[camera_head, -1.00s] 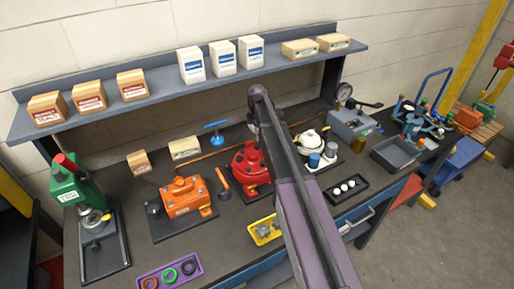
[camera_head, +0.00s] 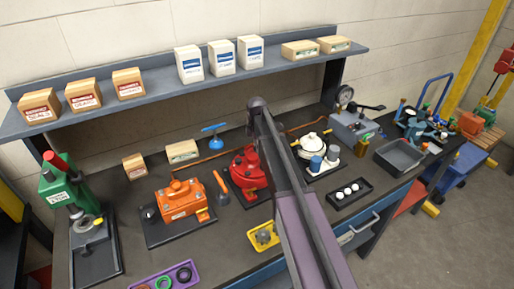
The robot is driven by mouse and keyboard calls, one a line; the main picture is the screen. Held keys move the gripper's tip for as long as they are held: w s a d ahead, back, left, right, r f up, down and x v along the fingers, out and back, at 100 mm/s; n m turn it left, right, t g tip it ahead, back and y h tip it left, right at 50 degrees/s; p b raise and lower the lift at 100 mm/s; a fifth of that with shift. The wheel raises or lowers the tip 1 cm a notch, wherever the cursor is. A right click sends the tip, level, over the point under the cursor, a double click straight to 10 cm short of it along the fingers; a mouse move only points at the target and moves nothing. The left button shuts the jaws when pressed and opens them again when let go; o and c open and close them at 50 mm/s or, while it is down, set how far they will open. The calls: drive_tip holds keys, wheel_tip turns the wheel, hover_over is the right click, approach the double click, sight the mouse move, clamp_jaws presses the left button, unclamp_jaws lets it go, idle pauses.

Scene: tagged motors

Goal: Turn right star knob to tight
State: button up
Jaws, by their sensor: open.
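No star knob can be made out clearly at this size. A red motor housing (camera_head: 246,170) stands on a dark base plate mid-bench, partly hidden by my arm. An orange motor housing (camera_head: 181,200) stands on its own plate to the left, with a small knob-like part on top. A white-topped unit (camera_head: 312,141) stands to the right of my arm, with blue and white cylinders at its front. My arm crosses the middle of the view and rises above the bench beside the red housing. My gripper is hidden behind the arm and cannot be seen.
A green press (camera_head: 68,188) stands at the left end. A yellow tray (camera_head: 263,236), a purple tray (camera_head: 166,278) with rings and a black tray (camera_head: 348,193) with white balls lie along the front. A shelf (camera_head: 160,98) with boxes runs behind. A grey bin (camera_head: 400,157) sits right.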

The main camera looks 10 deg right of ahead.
clamp_jaws()
